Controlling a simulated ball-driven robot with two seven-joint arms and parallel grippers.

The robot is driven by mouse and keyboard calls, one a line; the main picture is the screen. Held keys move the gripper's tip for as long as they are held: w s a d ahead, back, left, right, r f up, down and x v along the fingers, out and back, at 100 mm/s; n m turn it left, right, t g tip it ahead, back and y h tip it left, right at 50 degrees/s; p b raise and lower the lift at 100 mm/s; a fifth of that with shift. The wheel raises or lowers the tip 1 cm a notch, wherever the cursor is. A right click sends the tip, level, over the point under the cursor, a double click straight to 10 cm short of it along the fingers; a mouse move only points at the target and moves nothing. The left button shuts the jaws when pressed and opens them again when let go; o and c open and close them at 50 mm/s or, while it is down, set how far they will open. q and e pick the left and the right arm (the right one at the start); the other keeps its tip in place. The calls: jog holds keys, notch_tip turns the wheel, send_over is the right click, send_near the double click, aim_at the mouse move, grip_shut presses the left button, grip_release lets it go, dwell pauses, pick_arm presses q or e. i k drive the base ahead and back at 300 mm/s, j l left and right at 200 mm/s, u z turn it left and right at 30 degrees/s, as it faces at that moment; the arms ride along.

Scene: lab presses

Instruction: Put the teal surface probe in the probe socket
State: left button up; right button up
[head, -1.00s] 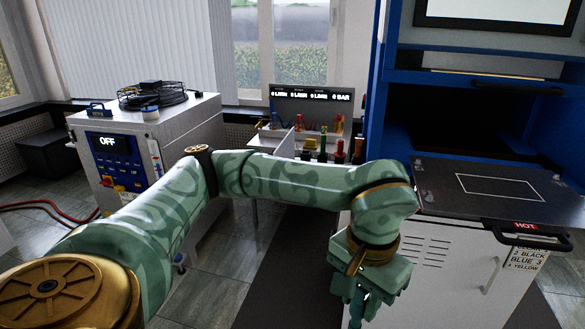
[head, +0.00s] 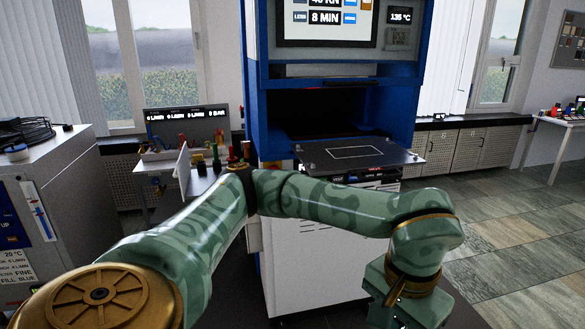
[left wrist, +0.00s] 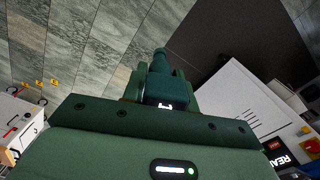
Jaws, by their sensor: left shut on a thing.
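The teal surface probe (left wrist: 160,66) shows in the left wrist view as a short dark teal cylinder with a narrower tip, standing out between the fingers. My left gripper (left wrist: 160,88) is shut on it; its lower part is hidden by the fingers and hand. In the head view my left gripper (head: 405,302) hangs at the bottom right, in front of and right of the press. Its fingertips are cut off or hidden there, and the probe is not seen. My right gripper is not in view. I cannot make out the probe socket in either view.
The blue and white press (head: 318,265) stands ahead with its dark plate (head: 385,152) sticking out. A grey cabinet (head: 55,195) is at left, and a small bench (head: 150,165) with coloured fittings stands behind. A white table (head: 560,124) is far right. Open tiled floor lies right of the press.

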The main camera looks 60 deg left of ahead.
aim_at(206, 171)
jog(key=j+z, duration=0.35)
jog(key=k+j+z, duration=0.1)
jog(key=j+z, duration=0.25)
jog(key=k+j+z, duration=0.15)
jog(key=j+z, duration=0.2)
jog(key=k+j+z, duration=0.2)
jog(key=j+z, duration=0.15)
jog(key=k+j, duration=0.25)
jog(key=j, duration=0.15)
jog(key=k+j, duration=0.25)
jog(key=j, duration=0.15)
jog(key=k+j, duration=0.25)
jog(key=j, duration=0.2)
jog(key=k+j, duration=0.2)
jog(key=j, duration=0.2)
jog(key=k+j, duration=0.25)
jog(key=j, duration=0.15)
jog(key=k+j, duration=0.25)
jog(key=j, duration=0.15)
jog(key=k+j, duration=0.25)
jog(key=j, duration=0.15)
